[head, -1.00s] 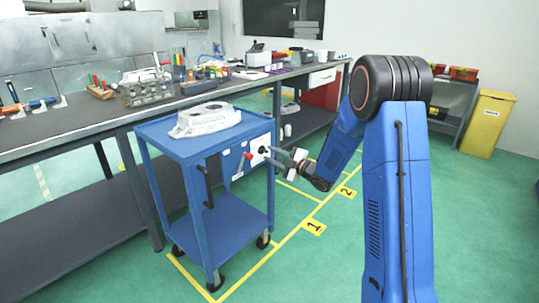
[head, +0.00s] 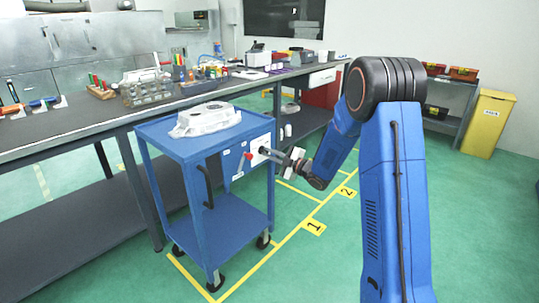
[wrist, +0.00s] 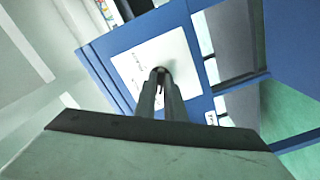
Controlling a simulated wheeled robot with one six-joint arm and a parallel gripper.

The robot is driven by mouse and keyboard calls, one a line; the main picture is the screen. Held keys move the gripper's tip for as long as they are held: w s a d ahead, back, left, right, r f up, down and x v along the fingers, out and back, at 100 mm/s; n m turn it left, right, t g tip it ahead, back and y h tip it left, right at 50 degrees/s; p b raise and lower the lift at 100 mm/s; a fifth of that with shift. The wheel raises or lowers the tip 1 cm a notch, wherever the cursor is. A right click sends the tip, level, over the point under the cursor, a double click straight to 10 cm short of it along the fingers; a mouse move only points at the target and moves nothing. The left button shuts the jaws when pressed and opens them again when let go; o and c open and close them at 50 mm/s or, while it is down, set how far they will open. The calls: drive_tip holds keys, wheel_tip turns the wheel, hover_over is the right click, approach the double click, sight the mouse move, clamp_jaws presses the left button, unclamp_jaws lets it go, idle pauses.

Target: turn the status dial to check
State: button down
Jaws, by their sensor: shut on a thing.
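The status dial (wrist: 160,71) is a small dark knob on a white panel (wrist: 135,62) with small lettering, on the side of a blue cart (head: 228,160). My gripper (head: 267,151) reaches the panel from the right in the head view. In the wrist view its two fingers (wrist: 161,82) are shut on the dial. The fingers cover most of the dial, and I cannot read which mark it points to. A red-tipped lever (head: 248,155) sits on the cart's side, just left of the gripper in the head view.
An aluminium casting (head: 207,120) lies on the cart's top. A long workbench (head: 90,122) with tools and castings stands behind it. A yellow bin (head: 488,122) and a shelf stand at the back right. The green floor (head: 330,260) in front is clear.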

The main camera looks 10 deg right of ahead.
drive_tip(key=m, duration=1.1)
drive_tip(key=shift+s+a+f, duration=0.1)
drive_tip(key=shift+f, duration=0.05)
drive_tip(key=shift+m, duration=0.4)
drive_tip(key=c, duration=1.8)
unclamp_jaws()
drive_tip(key=shift+c, duration=0.2)
drive_tip(key=v, duration=1.7)
drive_tip(key=shift+s, duration=0.15)
